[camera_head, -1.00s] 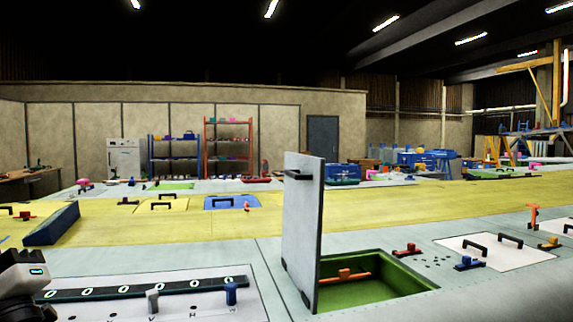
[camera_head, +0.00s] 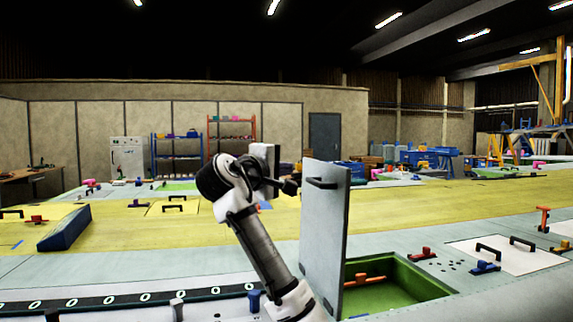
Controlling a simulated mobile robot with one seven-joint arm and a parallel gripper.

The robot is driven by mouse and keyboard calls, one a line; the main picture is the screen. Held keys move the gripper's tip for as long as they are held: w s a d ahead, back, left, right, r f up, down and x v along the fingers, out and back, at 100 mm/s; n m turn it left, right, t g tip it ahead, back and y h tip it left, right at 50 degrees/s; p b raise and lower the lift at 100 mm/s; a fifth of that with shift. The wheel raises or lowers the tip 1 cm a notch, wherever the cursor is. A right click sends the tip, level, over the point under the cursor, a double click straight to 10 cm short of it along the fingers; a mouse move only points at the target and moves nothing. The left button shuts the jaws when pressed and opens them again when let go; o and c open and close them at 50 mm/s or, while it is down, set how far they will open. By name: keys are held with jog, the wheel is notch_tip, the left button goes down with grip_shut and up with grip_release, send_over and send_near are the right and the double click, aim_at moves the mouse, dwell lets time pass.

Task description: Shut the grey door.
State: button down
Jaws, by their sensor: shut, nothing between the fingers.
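The grey door (camera_head: 325,235) is a flat panel standing upright, open, along the left side of a green-lined recess (camera_head: 400,284) in the pale work surface. A black handle (camera_head: 322,183) sits near its top on the left face. My gripper (camera_head: 290,186) is at the upper left of the door, close to the handle. Its fingers are dark and shut with nothing between them; I cannot tell whether they touch the door. My white and grey arm rises from the bottom centre and hides part of the surface left of the door.
An orange-red handle (camera_head: 365,281) lies in the recess. A red clamp (camera_head: 423,254) and a blue clamp (camera_head: 484,268) stand to its right, near a white panel (camera_head: 505,252) with black handles. A blue wedge block (camera_head: 64,228) lies at the left on the yellow surface.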

aim_at(320, 165)
jog(key=p+x, duration=0.1)
jog(key=x, duration=0.2)
jog(key=d+p+x, duration=0.1)
jog(key=p+x, duration=0.1)
jog(key=x, duration=0.1)
jog(key=p+x, duration=0.1)
jog(key=x, duration=0.2)
jog(key=shift+s+d+r+p, duration=0.1)
jog(key=shift+s+d+p, duration=0.2)
jog(key=shift+d, duration=0.05)
jog(key=shift+w+d, duration=0.2)
jog(key=shift+d, duration=0.4)
jog(key=shift+s+d, duration=0.1)
